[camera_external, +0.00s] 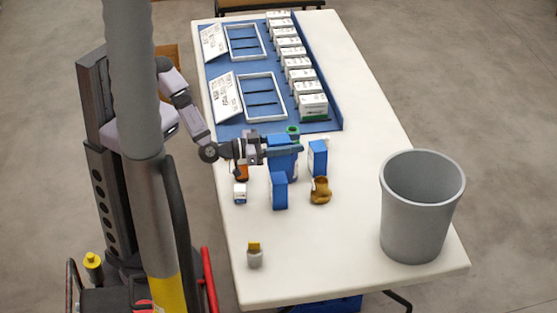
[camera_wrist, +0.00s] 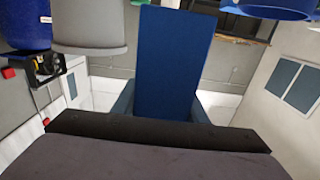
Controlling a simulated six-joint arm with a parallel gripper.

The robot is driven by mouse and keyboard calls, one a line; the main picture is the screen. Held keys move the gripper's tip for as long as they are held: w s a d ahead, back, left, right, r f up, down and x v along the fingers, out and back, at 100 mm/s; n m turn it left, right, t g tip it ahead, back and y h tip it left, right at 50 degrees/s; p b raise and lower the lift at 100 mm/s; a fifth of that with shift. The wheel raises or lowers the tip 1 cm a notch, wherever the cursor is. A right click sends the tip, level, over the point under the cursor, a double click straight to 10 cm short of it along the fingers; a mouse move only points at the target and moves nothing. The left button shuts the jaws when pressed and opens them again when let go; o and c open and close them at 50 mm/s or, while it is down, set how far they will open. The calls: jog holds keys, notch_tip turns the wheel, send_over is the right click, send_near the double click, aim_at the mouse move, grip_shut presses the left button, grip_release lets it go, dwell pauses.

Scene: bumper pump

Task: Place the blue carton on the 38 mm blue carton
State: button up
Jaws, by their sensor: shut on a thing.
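My gripper (camera_external: 284,149) is shut on a blue carton (camera_wrist: 172,60), which stands out between the two fingers in the wrist view. In the external view blue surfaces (camera_external: 283,164) overlap at the fingers, so the held carton's lower end and its height above the table are hard to tell. One blue carton (camera_external: 279,191) shows just in front of the gripper. Another blue carton with a white side (camera_external: 318,157) stands upright to the right. I cannot tell by sight which carton is the 38 mm one.
An orange bottle (camera_external: 242,173), a small white bottle (camera_external: 240,193), a brown object (camera_external: 320,191) and a green-topped item (camera_external: 293,131) crowd round the gripper. A grey bin (camera_external: 418,220) stands at right. A blue tray (camera_external: 335,118) with white boxes lies behind. The front table is mostly clear.

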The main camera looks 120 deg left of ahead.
jog(key=shift+f, duration=1.95)
jog(key=shift+f, duration=0.1)
jog(key=shift+f, duration=0.15)
jog(key=o, duration=1.1)
jog(key=shift+o, duration=0.2)
jog(key=shift+s+d, duration=0.25)
jog(key=b+v, duration=0.1)
jog(key=v, duration=1)
jog(key=shift+s+r, duration=0.15)
jog(key=shift+r, duration=0.1)
